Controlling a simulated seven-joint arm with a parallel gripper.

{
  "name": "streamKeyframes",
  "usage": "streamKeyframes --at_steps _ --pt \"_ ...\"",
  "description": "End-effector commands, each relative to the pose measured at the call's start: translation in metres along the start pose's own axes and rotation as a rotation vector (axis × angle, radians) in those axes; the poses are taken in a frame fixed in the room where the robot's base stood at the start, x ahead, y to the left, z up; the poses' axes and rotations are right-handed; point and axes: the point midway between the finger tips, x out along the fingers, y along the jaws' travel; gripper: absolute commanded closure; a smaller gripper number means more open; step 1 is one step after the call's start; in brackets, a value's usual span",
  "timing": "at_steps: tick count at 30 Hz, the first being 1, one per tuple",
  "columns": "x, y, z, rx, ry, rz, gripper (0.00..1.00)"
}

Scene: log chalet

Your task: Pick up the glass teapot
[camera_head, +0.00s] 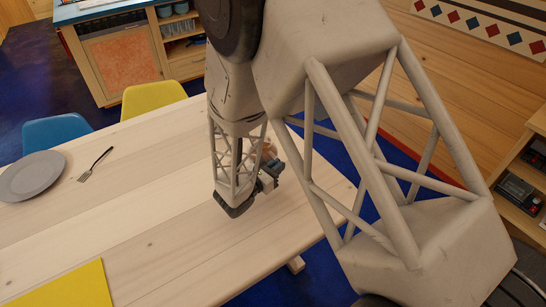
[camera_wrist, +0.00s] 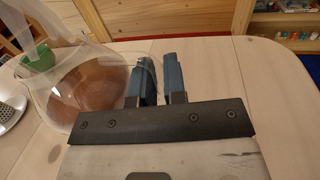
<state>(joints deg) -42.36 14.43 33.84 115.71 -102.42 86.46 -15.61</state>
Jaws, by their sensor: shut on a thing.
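The glass teapot (camera_wrist: 85,92) is clear and rounded, with brown showing through its body, at the left of the wrist view. Its right side, where the handle seems to be, reaches my gripper (camera_wrist: 158,78). The two blue fingers are close together and shut on the teapot at that side; the exact contact is partly hidden by the fingers. In the head view my gripper (camera_head: 269,172) is low over the right part of the table, and my arm hides most of the teapot there.
The pale wooden table (camera_head: 150,205) holds a grey plate (camera_head: 32,176), a fork (camera_head: 95,164) and a yellow mat (camera_head: 65,288) to the left. A yellow chair (camera_head: 153,98) and a blue chair (camera_head: 56,132) stand at the far edge. The table's middle is clear.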

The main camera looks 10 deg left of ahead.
Motion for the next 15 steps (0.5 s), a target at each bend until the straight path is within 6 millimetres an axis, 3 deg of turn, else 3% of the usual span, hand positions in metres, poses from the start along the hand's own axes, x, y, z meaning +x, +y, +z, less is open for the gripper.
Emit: streamKeyframes --at_steps 6,15 --pt "-0.017 -0.03 0.004 0.001 -0.001 0.0 1.0" --pt "-0.03 -0.054 0.007 0.001 -0.001 0.0 1.0"
